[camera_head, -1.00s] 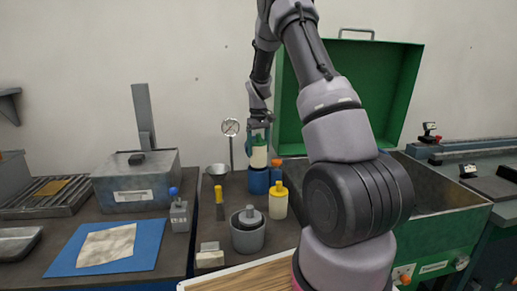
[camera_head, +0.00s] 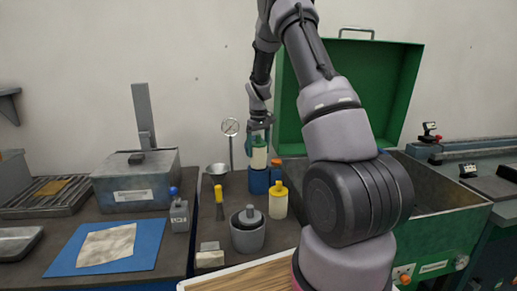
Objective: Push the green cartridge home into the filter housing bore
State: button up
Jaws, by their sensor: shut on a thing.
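The green cartridge (camera_head: 259,157), with a pale body and a green upper part, stands upright at the mouth of a blue cylinder (camera_head: 258,182), which looks like the filter housing. My gripper (camera_head: 259,143) points down from above and is shut on the cartridge's upper part. The cartridge's lower end meets the blue cylinder's top edge; how deep it sits in the bore is hidden.
An orange-capped blue bottle (camera_head: 276,166) and a yellow bottle (camera_head: 278,203) stand close on the right. A dial gauge (camera_head: 231,128) and metal bowl (camera_head: 217,170) are on the left. A grey pot (camera_head: 248,236) stands in front. The green-lidded case (camera_head: 405,85) is behind my arm.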

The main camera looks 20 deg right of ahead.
aim_at(258, 135)
jog(key=shift+f, duration=2.65)
jog(key=o, duration=1.4)
notch_tip(258, 135, up, 11)
jog(key=shift+f, duration=0.15)
jog(key=s+a+r+m+t+y, duration=0.1)
jog(key=s+a+r+m+t, duration=0.15)
jog(key=s+r, duration=0.55)
jog(key=s+a+r+m+t, duration=0.1)
jog(key=s+a+r, duration=0.3)
jog(key=s+r, duration=0.5)
jog(key=s+a+r+t, duration=0.1)
jog(key=s, duration=0.4)
jog(key=s+a+r+m+t, duration=0.1)
jog(key=s+r, duration=0.1)
jog(key=s, duration=0.4)
jog(key=s+a+r+m+t+y, duration=0.1)
jog(key=s+a+r, duration=0.1)
jog(key=s, duration=0.3)
jog(key=shift+s+r+m+t, duration=0.2)
jog(key=shift+s+m+t, duration=0.05)
jog(key=shift+s+t, duration=0.1)
